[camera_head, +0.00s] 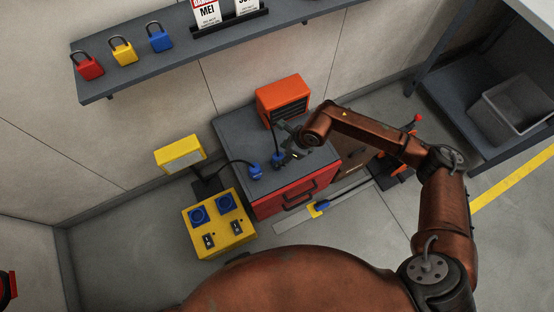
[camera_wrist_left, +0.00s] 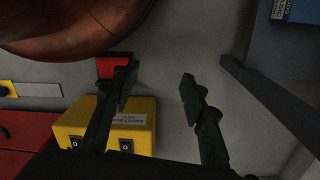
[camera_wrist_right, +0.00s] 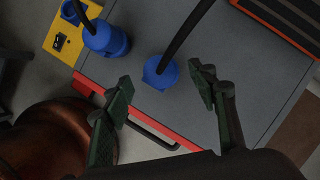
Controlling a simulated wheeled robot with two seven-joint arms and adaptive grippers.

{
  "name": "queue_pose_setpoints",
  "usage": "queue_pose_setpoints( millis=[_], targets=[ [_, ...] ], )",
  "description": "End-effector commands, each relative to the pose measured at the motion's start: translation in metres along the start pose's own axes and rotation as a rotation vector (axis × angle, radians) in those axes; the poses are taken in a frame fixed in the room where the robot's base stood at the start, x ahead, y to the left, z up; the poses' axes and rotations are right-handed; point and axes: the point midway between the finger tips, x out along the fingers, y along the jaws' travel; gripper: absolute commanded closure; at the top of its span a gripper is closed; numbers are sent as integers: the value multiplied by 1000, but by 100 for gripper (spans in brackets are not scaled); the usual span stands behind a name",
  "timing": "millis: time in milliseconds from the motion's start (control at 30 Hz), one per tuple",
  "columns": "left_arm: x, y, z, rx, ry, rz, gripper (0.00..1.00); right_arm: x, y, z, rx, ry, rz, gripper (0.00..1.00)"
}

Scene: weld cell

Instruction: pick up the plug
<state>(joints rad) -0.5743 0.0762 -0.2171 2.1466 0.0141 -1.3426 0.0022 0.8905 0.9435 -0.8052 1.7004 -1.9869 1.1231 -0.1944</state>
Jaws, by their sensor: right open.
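Two blue plugs with black cables are on the grey top of a red drawer cabinet. The left plug (camera_head: 256,171) has its cable running toward the yellow post; it also shows in the right wrist view (camera_wrist_right: 106,40). The right plug (camera_head: 278,159) has its cable rising toward the orange unit. My right gripper (camera_head: 292,152) is open above the cabinet, close to the right plug. In the right wrist view, that plug (camera_wrist_right: 160,73) appears between the spread fingertips, with no clear contact. My left gripper (camera_wrist_left: 158,75) is open and empty; it is outside the head view.
A yellow socket box (camera_head: 218,226) with two blue sockets and switches stands left of the cabinet (camera_head: 240,125). The orange unit (camera_head: 283,98) stands at the cabinet's back. A wall shelf (camera_head: 180,52) holds padlocks. A grey bin (camera_head: 515,103) is at right.

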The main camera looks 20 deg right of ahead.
Motion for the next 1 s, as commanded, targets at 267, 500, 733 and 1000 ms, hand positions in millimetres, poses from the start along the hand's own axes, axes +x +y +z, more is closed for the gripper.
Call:
queue_pose_setpoints(
  millis=[267, 500, 733, 1000],
  targets=[
    [-47, 8, -3, -3, 0, 14, 60, 30, 1, -1, 2, 1, 4, 47],
    [-70, 11, -2, -4, 0, 20, 60, 39, 0, 0, 1, 0, 2, 47],
    [-72, 11, -2, -4, 1, 20, 60, 39, 0, 0, 1, -1, 1, 47],
    [-72, 11, -2, -4, 1, 20, 60, 39, 0, 0, 1, -1, 1, 64]
  ],
)
